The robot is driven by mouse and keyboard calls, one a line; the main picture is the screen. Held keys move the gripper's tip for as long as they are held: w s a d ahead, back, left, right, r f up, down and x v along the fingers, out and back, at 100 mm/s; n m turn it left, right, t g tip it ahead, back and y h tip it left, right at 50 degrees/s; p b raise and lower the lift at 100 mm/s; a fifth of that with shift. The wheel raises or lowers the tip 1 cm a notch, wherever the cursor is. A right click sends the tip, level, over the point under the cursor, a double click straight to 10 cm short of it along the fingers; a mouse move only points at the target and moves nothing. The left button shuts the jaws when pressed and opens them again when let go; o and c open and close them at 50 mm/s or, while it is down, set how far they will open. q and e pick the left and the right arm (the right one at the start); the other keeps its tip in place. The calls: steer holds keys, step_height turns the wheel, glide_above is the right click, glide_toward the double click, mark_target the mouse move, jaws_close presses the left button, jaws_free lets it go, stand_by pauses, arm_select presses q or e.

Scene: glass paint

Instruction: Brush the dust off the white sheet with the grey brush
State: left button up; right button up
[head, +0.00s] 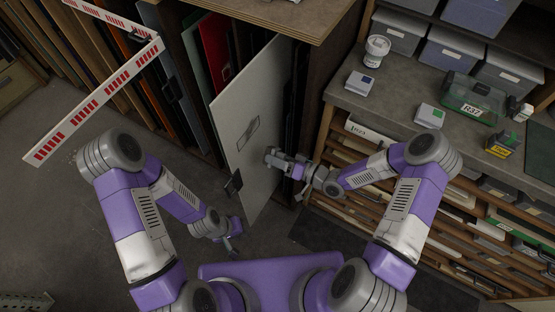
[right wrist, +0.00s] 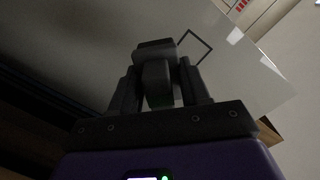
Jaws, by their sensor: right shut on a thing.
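The white sheet (head: 262,88) is a large pale panel standing on edge, tilted, in front of a wooden rack. It carries a dark-outlined rectangle (head: 249,132), also seen in the right wrist view (right wrist: 194,47); any dust in it is too faint to tell. My right gripper (head: 284,162) is beside the sheet's right part, just right of and below the rectangle. It is shut on a dark grey block, apparently the brush (right wrist: 156,80); whether it touches the sheet is unclear. My left gripper (head: 229,240) hangs low near the sheet's lower corner, seemingly empty; its jaws are unclear.
A black clip (head: 233,184) sits on the sheet's lower left edge. A red-and-white barrier (head: 95,97) stands at left. At right, a grey counter (head: 392,89) holds tubs and boxes above shallow drawers. Floor is free at lower left.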

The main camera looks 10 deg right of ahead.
steer(key=shift+s+r+t+y+b, duration=0.15)
steer(key=shift+r+t+y+b, duration=0.2)
steer(key=shift+r+t, duration=0.5)
steer(key=shift+a+r, duration=0.2)
steer(key=shift+r, duration=0.1)
steer(key=shift+x, duration=2.8)
steer(key=shift+f, duration=0.1)
steer(key=shift+b+x, duration=0.3)
steer(key=shift+x, duration=0.65)
steer(key=shift+d, duration=0.1)
